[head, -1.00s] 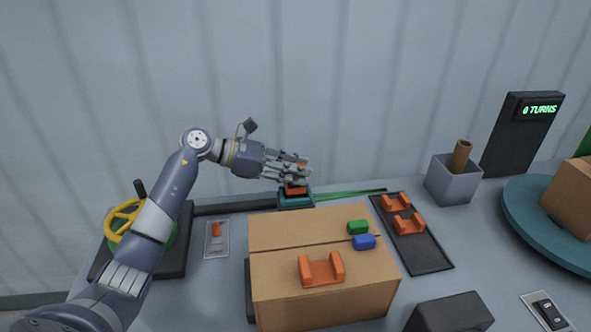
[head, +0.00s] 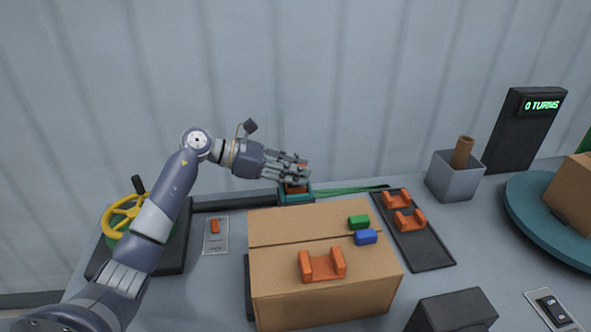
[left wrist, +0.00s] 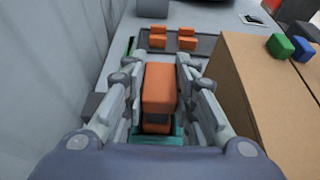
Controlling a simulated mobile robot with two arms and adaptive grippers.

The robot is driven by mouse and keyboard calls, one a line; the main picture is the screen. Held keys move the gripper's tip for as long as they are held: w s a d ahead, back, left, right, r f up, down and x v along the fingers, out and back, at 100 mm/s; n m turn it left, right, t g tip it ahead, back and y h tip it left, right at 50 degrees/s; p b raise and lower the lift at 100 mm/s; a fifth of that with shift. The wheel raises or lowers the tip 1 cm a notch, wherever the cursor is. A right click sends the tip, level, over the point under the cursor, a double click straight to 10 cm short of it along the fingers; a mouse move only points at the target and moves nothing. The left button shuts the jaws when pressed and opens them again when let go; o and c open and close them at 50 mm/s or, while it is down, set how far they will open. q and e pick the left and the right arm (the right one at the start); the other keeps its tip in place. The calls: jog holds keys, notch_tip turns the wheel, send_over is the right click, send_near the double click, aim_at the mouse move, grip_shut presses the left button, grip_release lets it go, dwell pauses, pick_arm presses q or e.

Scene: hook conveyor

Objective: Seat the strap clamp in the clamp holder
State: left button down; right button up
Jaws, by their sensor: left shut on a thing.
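The strap clamp, an orange block, (left wrist: 160,82) is between the fingers of my left gripper (head: 298,172), which is shut on it. The clamp also shows in the head view (head: 296,189), partly covered by my fingers. The teal clamp holder (head: 298,199) stands on the table behind the cardboard box. The holder also shows in the left wrist view (left wrist: 178,140), directly under the clamp. The clamp's lower end is at the holder's opening; I cannot tell how deep it sits. My right gripper is out of view.
The cardboard box (head: 280,226) stands close in front of the holder, with an orange bracket (head: 322,266) and green and blue blocks on top. A green strap (head: 345,191) runs right from the holder. A dark tray (head: 428,253) holds orange brackets. A yellow handwheel (head: 122,212) stands left.

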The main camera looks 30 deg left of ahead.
pick_arm(q)
jog(key=shift+f, duration=0.35)
jog(key=c, duration=1.2)
grip_release()
jog(key=shift+v, duration=6.05)
